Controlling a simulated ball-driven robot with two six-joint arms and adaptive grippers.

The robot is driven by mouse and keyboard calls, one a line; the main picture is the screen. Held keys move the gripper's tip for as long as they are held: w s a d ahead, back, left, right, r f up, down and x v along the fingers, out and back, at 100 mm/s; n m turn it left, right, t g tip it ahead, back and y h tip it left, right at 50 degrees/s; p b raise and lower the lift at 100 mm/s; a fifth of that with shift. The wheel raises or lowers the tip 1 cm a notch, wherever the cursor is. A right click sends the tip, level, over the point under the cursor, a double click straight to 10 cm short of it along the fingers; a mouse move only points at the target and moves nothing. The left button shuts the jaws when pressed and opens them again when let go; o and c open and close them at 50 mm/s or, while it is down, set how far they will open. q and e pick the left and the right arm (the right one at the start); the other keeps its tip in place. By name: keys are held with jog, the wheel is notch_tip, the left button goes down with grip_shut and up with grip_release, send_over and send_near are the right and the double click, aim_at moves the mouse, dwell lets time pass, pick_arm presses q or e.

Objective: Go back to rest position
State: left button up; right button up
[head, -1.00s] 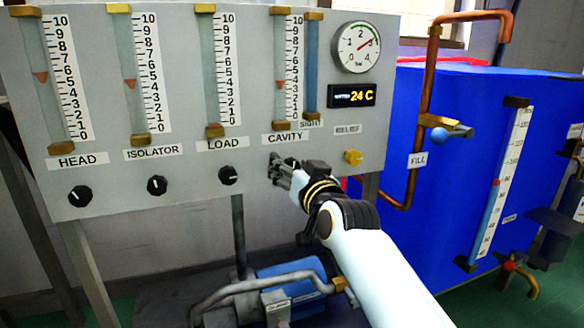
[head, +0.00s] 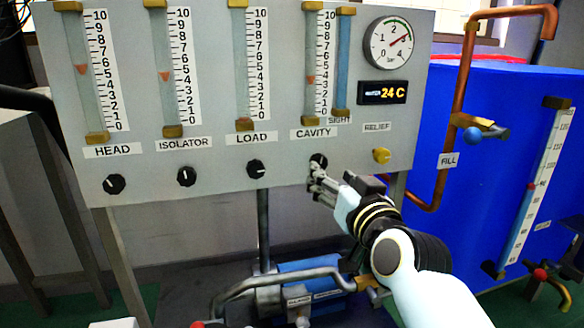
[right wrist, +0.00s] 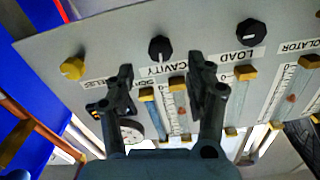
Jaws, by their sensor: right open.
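My right gripper (head: 320,186) is open and empty just below the black CAVITY knob (head: 318,161) on the grey panel. In the head view the knob shows clear above the fingertips. In the right wrist view the two fingers of the gripper (right wrist: 165,75) are spread apart, with the CAVITY knob (right wrist: 160,48) beyond the gap and nothing held between them. The black LOAD knob (right wrist: 250,33) and the yellow RELIEF knob (right wrist: 73,67) lie to either side. My left gripper is not in view.
The grey panel (head: 225,160) carries several flow tubes, a round pressure gauge (head: 391,43) and a 24 C display (head: 382,93). A blue tank (head: 480,190) and copper pipe (head: 461,85) stand right. A blue pump (head: 305,270) with grey pipes lies below the panel.

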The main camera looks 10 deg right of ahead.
pick_arm(q)
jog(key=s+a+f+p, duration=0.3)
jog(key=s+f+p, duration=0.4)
jog(key=p, duration=0.5)
pick_arm(e)
jog(key=s+d+f+n+g, duration=0.1)
jog(key=s+d+f+g, duration=0.35)
jog(key=s+f, duration=0.75)
jog(key=s+d+f+g+h, duration=0.15)
jog(key=s+f+g, duration=0.65)
jog(key=s, duration=0.9)
jog(key=s+d+f+n+g, duration=0.1)
jog(key=s+d+f+g, duration=0.3)
jog(key=s+f, duration=0.85)
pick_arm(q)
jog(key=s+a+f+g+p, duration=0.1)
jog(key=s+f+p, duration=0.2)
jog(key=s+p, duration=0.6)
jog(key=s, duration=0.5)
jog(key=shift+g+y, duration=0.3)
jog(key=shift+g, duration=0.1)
pick_arm(e)
jog(key=s+d+g, duration=0.1)
jog(key=s, duration=1.6)
jog(key=shift+d+f, duration=0.2)
jog(key=shift+f, duration=0.1)
